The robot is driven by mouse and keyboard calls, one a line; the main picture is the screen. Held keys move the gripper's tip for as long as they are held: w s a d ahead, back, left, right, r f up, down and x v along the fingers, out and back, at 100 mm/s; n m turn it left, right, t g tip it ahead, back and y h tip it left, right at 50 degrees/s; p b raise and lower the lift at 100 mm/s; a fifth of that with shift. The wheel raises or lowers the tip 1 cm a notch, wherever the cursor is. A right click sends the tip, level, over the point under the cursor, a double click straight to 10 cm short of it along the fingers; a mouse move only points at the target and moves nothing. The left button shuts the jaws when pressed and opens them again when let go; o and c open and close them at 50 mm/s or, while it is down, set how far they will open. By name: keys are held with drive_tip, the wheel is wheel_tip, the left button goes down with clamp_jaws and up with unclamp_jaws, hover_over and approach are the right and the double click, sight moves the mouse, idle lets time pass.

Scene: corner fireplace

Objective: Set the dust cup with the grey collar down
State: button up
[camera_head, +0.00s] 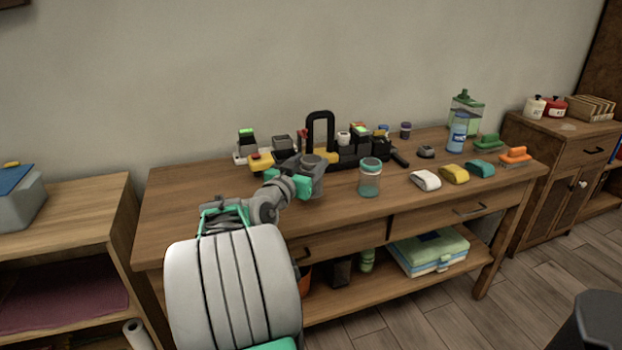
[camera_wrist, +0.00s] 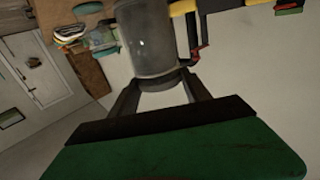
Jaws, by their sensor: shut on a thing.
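The dust cup with the grey collar (camera_head: 313,177) is in my gripper (camera_head: 297,184), above or on the left-middle part of the workbench (camera_head: 190,200). I cannot tell whether its base touches the top. In the wrist view the cup (camera_wrist: 148,48) is a smoky grey cylinder between the two dark fingers of my gripper (camera_wrist: 158,88), which is shut on it. My arm hides part of the cup and the bench in front of it. A similar clear jar with a teal collar (camera_head: 370,178) stands upright to the right, apart from the held cup.
The bench's left end and the strip before the teal-collared jar are clear.

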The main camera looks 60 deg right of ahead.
drive_tip(key=shift+w+d+f, duration=0.1)
drive_tip(key=shift+d+f, duration=0.25)
drive_tip(key=shift+f, duration=0.05)
drive_tip(key=shift+d+f+b, duration=0.15)
drive_tip(key=shift+f+b, duration=0.25)
drive_tip(key=shift+f, duration=1.2)
drive_tip(key=shift+f, duration=0.1)
drive_tip(key=shift+f, duration=0.15)
drive_tip(key=o, duration=1.4)
drive_tip(key=shift+r, duration=0.2)
drive_tip(key=shift+w+a, duration=0.1)
drive_tip(key=shift+a, duration=0.2)
drive_tip(key=a, duration=1.1)
drive_tip(key=shift+a, duration=0.25)
